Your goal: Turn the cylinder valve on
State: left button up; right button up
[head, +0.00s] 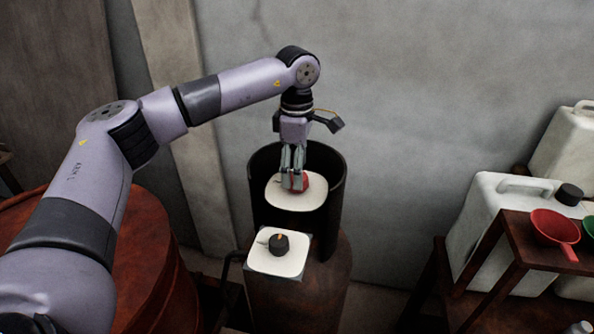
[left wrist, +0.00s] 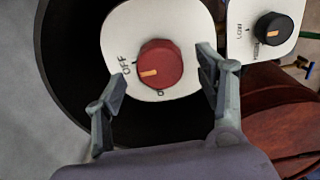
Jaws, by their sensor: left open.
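The red valve knob (left wrist: 160,62) sits on a white plate (left wrist: 125,22) marked OFF at its left; a second label below the knob is only partly readable. An orange stripe on the knob lies at its lower left. In the head view the red knob (head: 304,184) is partly hidden by my gripper, and its white plate (head: 312,202) sits inside a dark open cylinder (head: 337,205). My left gripper (head: 292,184) points down over the knob. In the left wrist view the open fingers (left wrist: 163,76) stand on either side of the knob, with visible gaps. My right gripper is out of view.
A black knob (head: 279,244) on another white plate (head: 262,263) stands just in front, with a label reading LOW. A rusty red drum (head: 155,270) is at left. White jugs (head: 490,215) and a shelf with a red funnel (head: 553,228) are at right. A wall is behind.

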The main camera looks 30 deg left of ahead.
pick_arm(q)
jog(key=shift+f, duration=1.4)
jog(key=shift+c, duration=0.2)
jog(key=c, duration=1.1)
jog(key=shift+c, duration=0.2)
